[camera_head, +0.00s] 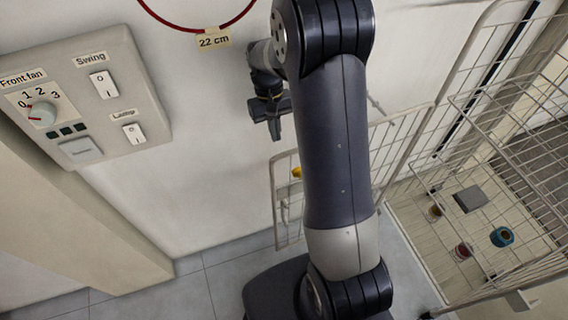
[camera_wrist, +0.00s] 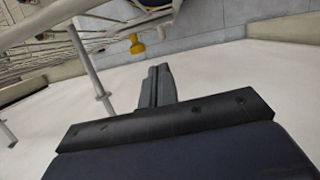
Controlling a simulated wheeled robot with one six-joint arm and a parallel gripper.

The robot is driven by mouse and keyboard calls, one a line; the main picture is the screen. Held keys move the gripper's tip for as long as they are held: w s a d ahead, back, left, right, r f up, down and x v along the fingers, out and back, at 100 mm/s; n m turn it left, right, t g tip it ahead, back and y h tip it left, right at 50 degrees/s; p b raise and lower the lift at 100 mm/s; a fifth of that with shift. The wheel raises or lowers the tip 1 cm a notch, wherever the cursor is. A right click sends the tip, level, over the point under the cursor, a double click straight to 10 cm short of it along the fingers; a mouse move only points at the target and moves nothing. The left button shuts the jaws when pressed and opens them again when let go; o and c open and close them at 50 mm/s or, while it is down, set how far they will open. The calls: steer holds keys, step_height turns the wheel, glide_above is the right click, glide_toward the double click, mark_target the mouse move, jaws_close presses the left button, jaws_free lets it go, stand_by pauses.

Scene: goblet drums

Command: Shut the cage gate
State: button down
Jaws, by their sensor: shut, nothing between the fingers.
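The cage gate (camera_head: 287,208) is a pale wire-mesh panel with a tube frame, standing open and swung out to the left of the cage (camera_head: 470,190). My arm hides its middle in the head view. A yellow knob (camera_head: 297,172) sits near its free edge; a yellow knob also shows in the wrist view (camera_wrist: 137,46), just beyond my fingertips. My gripper (camera_head: 274,136) is shut and empty, pointing down near the wall, above and left of the gate's free edge. In the wrist view my fingers (camera_wrist: 159,72) are together, apart from the knob and bars.
Inside the cage are a teal roll (camera_head: 502,237), a grey block (camera_head: 470,198) and small jars. A switch panel (camera_head: 85,100) is on the left wall. A red hoop labelled 22 cm (camera_head: 214,41) hangs above. Tiled floor (camera_head: 225,275) is clear left of the gate.

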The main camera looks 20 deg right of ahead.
mark_target(285, 165)
steer(key=shift+s+d+f+p, duration=0.1)
steer(key=shift+s+f+p, duration=0.1)
steer(key=shift+s+f, duration=0.95)
steer(key=shift+s+f+p, duration=0.2)
steer(key=shift+s+f, duration=0.7)
steer(key=shift+f, duration=0.6)
steer(key=shift+s+d+f+p, duration=0.1)
steer(key=shift+s+f+p, duration=0.1)
steer(key=shift+s+f, duration=0.95)
steer(key=shift+w+f, duration=0.15)
steer(key=shift+f, duration=0.05)
